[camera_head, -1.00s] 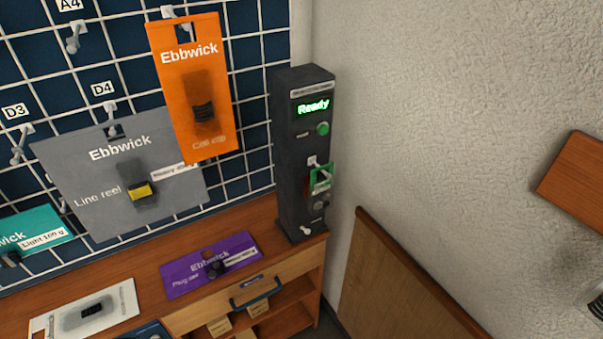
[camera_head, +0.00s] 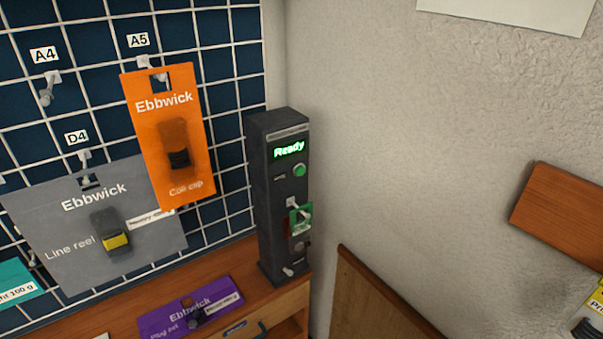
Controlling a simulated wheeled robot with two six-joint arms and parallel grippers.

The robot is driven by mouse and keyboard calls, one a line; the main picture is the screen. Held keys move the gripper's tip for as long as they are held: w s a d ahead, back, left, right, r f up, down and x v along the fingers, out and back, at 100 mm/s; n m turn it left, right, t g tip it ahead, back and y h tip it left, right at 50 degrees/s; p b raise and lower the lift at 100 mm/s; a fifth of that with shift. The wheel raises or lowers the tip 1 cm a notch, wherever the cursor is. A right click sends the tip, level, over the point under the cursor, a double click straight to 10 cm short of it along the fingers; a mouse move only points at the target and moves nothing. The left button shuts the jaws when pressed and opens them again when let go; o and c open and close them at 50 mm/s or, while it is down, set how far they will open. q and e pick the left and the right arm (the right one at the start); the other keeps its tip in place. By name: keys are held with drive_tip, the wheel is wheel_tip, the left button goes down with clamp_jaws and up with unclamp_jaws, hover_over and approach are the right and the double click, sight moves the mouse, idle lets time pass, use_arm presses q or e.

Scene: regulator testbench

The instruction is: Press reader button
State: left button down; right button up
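The reader (camera_head: 272,215) is a tall dark grey box standing at the right end of the wooden counter, against the corner by the wall. Its green display (camera_head: 289,149) reads "Ready". A round green button (camera_head: 299,170) sits just below the display on the front face, with a small label to its left. Lower on the front is a green-framed part (camera_head: 301,219) beside a small white hook-like piece. Below that are a grey round part and a small white peg near the base. Neither of my grippers shows in this view.
An orange card (camera_head: 186,130) and a grey card (camera_head: 75,225) hang on the wire grid left of the reader. A purple card (camera_head: 165,318) lies on the counter (camera_head: 235,263) in front. A wooden panel (camera_head: 375,300) stands right of the reader; a brown board (camera_head: 565,215) is further right.

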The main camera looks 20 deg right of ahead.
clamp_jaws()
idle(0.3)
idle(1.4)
